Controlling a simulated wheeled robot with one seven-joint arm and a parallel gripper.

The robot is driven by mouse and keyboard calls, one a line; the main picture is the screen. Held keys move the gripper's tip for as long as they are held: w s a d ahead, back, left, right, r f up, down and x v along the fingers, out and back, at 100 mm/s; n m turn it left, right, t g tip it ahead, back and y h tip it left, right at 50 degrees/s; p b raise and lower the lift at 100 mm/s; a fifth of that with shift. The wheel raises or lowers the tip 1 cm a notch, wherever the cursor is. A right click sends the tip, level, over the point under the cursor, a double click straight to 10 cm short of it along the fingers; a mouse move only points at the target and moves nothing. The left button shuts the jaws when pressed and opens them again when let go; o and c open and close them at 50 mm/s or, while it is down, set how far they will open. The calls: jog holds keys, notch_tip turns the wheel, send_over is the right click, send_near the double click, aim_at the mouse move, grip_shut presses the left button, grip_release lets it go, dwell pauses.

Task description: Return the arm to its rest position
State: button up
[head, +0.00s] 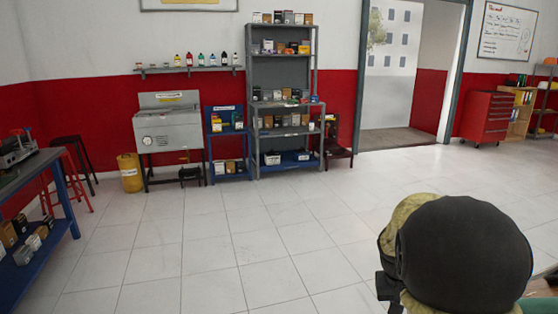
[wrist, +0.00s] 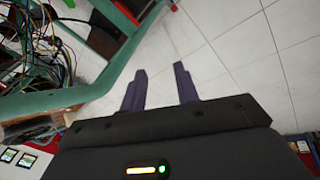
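My gripper (wrist: 160,84) shows in the wrist view with its two dark fingers apart and nothing between them. White floor tiles lie beyond the fingertips. In the head view a large dark rounded part of my arm (head: 465,255) fills the lower right corner. The gripper's fingers do not show in the head view.
In the wrist view a green-framed trainer (wrist: 60,103) with tangled wires is close by on the left. In the head view a workbench (head: 48,160) stands at left, and shelves (head: 282,72) and a parts washer (head: 168,125) line the red-and-white wall. The middle floor (head: 215,225) is clear.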

jog(key=s+a+f+n+t+y, duration=0.1)
jog(key=s+a+f+n+y, duration=0.25)
jog(key=s+a, duration=0.95)
notch_tip(320, 180, up, 20)
jog(key=p, duration=2)
jog(key=shift+w+a, duration=0.35)
jog(key=shift+w, duration=0.1)
jog(key=shift+f+m, duration=0.15)
jog(key=shift+m, duration=0.1)
jog(key=shift+w, duration=0.1)
